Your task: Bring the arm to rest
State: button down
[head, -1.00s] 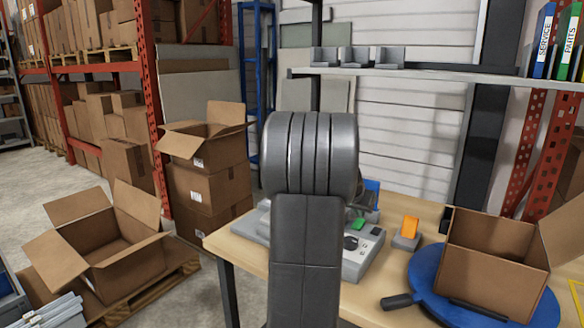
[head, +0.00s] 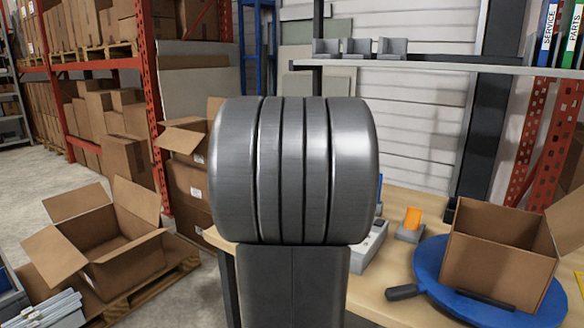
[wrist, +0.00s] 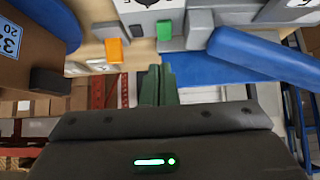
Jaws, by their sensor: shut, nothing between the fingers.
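My arm's thick grey joint and dark link stand in the middle of the head view and hide part of the workbench (head: 385,292). My gripper is hidden in the head view. In the wrist view my gripper (wrist: 159,72) shows as two green fingers pressed together, shut and empty. The fingers point toward the bench edge, with a grey device (wrist: 150,8), a green block (wrist: 164,30) and an orange block (wrist: 114,49) beyond them. Nothing is seen touching the fingers.
An open carton (head: 497,252) stands on a blue turntable (head: 430,265) at the right of the bench. A shelf (head: 420,68) with grey bins runs above. Another open carton (head: 100,250) sits on a pallet at left. Orange racking (head: 145,110) stands behind.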

jog(key=x, duration=0.3)
jog(key=r+x, duration=0.1)
jog(key=x, duration=0.2)
jog(key=w+d+x, duration=0.1)
jog(key=x, duration=0.2)
jog(key=shift+w, duration=0.3)
jog(key=shift+w+f+b, duration=0.15)
jog(key=shift+f+b, duration=0.55)
jog(key=shift+f, duration=0.25)
jog(key=shift+d+r+p, duration=0.15)
jog(key=shift+r+p, duration=0.3)
jog(key=shift+p, duration=0.25)
jog(key=p, duration=0.2)
jog(key=shift+w+d+r+g+p, duration=0.1)
jog(key=shift+w+r+g+p, duration=0.05)
jog(key=shift+w+g+p, duration=0.15)
jog(key=p, duration=0.3)
jog(key=g+y+p, duration=0.1)
jog(key=p, duration=0.2)
jog(key=shift+w+d+r, duration=0.2)
jog(key=shift+w+d, duration=0.15)
